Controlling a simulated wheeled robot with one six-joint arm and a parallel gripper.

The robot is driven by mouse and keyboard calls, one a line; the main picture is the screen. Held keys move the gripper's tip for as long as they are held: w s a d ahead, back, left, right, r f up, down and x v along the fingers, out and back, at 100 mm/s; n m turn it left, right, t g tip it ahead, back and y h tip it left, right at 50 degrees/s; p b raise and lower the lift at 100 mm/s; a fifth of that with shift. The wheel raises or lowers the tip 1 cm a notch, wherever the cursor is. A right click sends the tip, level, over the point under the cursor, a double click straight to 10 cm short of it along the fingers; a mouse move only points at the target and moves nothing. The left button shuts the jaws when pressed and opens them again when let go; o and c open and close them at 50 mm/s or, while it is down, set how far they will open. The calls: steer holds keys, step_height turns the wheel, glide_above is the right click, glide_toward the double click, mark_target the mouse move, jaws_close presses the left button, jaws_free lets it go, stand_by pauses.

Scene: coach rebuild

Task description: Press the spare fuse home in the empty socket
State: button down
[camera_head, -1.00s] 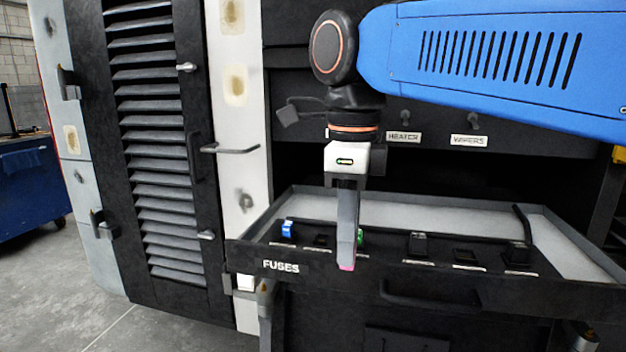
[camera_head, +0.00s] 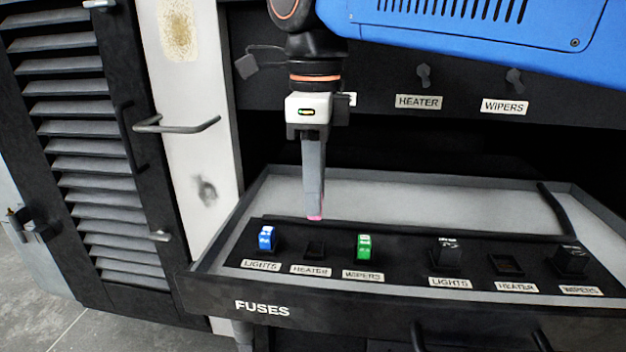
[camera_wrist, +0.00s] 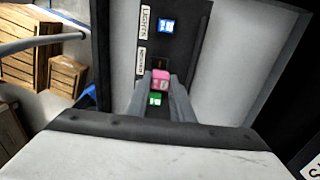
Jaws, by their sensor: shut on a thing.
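My gripper (camera_head: 315,212) points straight down above the fuse tray, shut on a pink fuse (camera_wrist: 160,80). Only the pink fuse's lower end (camera_head: 316,217) shows between the fingertips in the head view. An empty socket (camera_head: 315,249) labelled HEATER lies just below the gripper, in the left group. The fuse is apart from it, above the panel. A blue fuse (camera_head: 267,238) stands in the LIGHTS socket to its left, and a green fuse (camera_head: 364,247) in the WIPERS socket to its right. In the wrist view, the held fuse and fingers partly hide the HEATER socket.
The right group has black blocks at LIGHTS (camera_head: 446,254) and WIPERS (camera_head: 570,260), with a dark, low HEATER slot (camera_head: 506,265) between. The tray rim (camera_head: 222,230) surrounds the panel. Switches (camera_head: 424,76) sit on the board behind. A bar handle (camera_head: 180,126) juts out at left.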

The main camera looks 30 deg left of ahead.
steer(key=shift+f, duration=3.1)
steer(key=shift+f, duration=0.55)
stand_by(0.3)
steer(key=c, duration=1.5)
jaws_free()
steer(key=shift+o, duration=0.8)
steer(key=o, duration=0.3)
steer(key=shift+o, duration=0.2)
steer(key=shift+r, duration=3.5)
